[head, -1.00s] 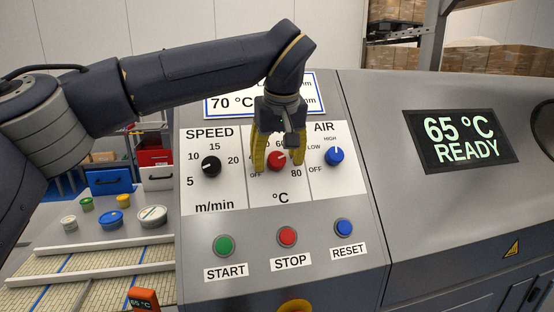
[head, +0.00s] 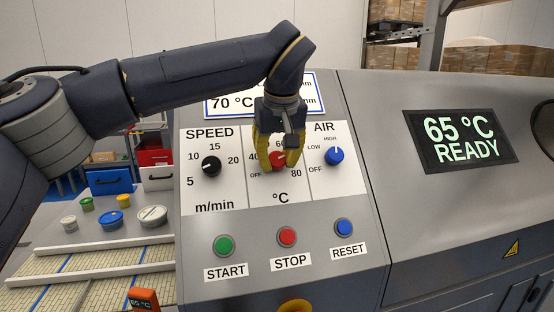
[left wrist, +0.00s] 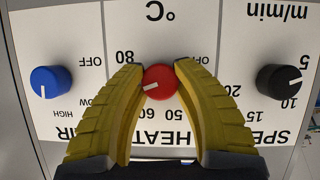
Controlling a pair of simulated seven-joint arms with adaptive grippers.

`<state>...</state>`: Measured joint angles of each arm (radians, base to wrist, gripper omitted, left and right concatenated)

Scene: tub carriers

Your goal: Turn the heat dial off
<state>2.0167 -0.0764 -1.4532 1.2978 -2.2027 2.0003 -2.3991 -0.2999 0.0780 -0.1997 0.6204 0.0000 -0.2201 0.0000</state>
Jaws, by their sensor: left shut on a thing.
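The heat dial (head: 278,160) is a red knob with a white pointer, in the middle of the white panel. My left gripper (head: 279,166) reaches it from above, its yellow fingers shut on both sides of the knob. In the left wrist view, which shows the panel upside down, the red dial (left wrist: 160,80) sits between the fingertips. Its pointer lies between the 60 and 80 marks, away from OFF. The fingers hide part of the scale. My right gripper is not in view.
The black speed dial (head: 211,166) is on the left and the blue air dial (head: 334,156) on the right. Below are the START (head: 224,245), STOP (head: 287,237) and RESET (head: 343,228) buttons. A display (head: 460,138) reads 65 °C READY.

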